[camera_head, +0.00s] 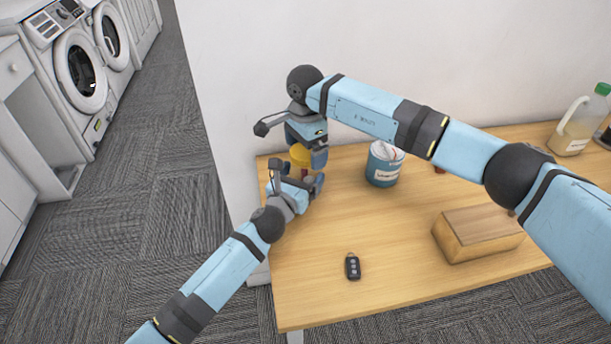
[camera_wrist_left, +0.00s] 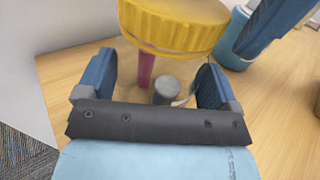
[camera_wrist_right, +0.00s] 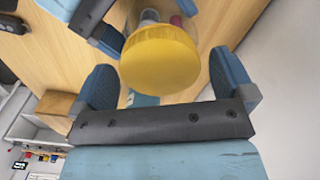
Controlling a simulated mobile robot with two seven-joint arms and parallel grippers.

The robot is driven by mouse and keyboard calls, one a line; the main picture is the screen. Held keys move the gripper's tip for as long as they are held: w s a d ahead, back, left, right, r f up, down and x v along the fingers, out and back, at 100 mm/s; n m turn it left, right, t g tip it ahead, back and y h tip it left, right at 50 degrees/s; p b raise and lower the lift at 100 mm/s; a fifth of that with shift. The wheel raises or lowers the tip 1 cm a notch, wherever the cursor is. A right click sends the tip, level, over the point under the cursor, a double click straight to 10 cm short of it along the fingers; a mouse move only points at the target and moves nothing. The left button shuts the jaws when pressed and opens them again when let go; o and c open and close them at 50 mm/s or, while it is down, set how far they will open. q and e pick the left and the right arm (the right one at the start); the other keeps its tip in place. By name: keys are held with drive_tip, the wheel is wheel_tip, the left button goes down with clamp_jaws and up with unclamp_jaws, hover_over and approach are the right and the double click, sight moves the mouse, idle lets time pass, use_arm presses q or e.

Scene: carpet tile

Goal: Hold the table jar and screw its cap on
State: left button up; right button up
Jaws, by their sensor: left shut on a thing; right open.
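The clear jar (camera_wrist_left: 182,75) stands on the table near its left end, with the yellow cap (camera_wrist_left: 175,28) on top. Several small things, one red and one grey, show inside the jar. My left gripper (camera_head: 303,190) is shut on the jar, a finger on each side below the cap. My right gripper (camera_head: 308,150) is above the jar, open, with its fingers on either side of the yellow cap, which also shows in the right wrist view (camera_wrist_right: 160,58). I cannot tell how far the cap is turned onto the jar. In the head view my grippers hide most of the jar.
A blue can (camera_head: 383,166) stands right of the jar. A wooden block (camera_head: 478,234) and a black key fob (camera_head: 352,266) lie nearer the front. A jug with a green cap (camera_head: 578,124) is at the far right. A white wall runs behind the table.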

drive_tip(key=c, duration=1)
drive_tip(key=m, duration=1)
drive_tip(key=shift+m, duration=0.3)
drive_tip(key=m, duration=1)
drive_tip(key=shift+m, duration=0.3)
drive_tip(key=o, duration=1)
wheel_tip(320, 180, up, 12)
